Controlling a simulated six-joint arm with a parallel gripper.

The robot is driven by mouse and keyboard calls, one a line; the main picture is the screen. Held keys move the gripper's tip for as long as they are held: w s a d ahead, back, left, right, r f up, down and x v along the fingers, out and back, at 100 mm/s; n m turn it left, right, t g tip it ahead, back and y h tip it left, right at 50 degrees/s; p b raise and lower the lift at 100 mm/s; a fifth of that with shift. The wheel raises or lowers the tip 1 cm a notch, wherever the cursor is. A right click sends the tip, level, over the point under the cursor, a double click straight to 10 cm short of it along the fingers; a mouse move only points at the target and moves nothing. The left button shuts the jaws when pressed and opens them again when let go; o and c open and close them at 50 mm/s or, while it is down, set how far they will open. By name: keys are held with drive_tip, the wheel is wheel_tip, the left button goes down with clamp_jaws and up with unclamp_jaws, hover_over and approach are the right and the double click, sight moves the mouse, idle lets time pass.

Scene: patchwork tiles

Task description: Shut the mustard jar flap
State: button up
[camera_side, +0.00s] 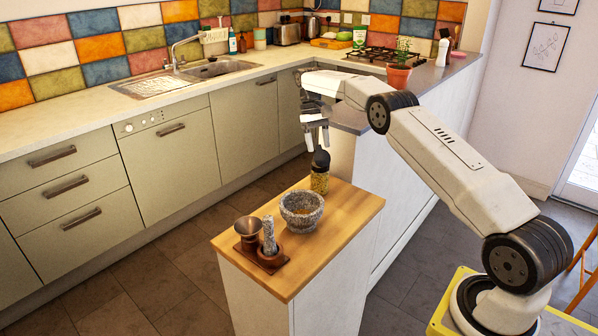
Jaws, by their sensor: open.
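The mustard jar (319,183) stands upright near the back edge of the wooden-topped island. It is a small glass jar with yellowish-brown contents. Its dark flap (321,158) shows at the top as a rounded black shape; at this size I cannot tell its exact angle. My gripper (316,143) points down just above the jar, with its two fingers apart and nothing visible between them. The fingertips are close to the flap, and I cannot tell whether they touch it.
A grey stone mortar (302,215) stands just in front of the jar on the wooden top (345,222). A dark tray (259,256) with a pestle (268,236) and a brown metal cup (247,229) lies at front left. The wooden top is bare to the right.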

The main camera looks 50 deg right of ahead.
drive_tip(key=shift+r, duration=1.6)
drive_tip(key=s+a+r, duration=0.2)
drive_tip(key=s+r, duration=0.3)
drive_tip(key=s, duration=0.1)
drive_tip(key=s+a+r, duration=0.2)
drive_tip(key=s+r, duration=0.2)
drive_tip(key=s, duration=0.3)
drive_tip(key=shift+a+r, duration=0.4)
drive_tip(key=t+h, duration=0.2)
drive_tip(key=t, duration=0.2)
hover_over(319, 146)
wheel_tip(319, 146, down, 5)
drive_tip(key=shift+f, duration=0.15)
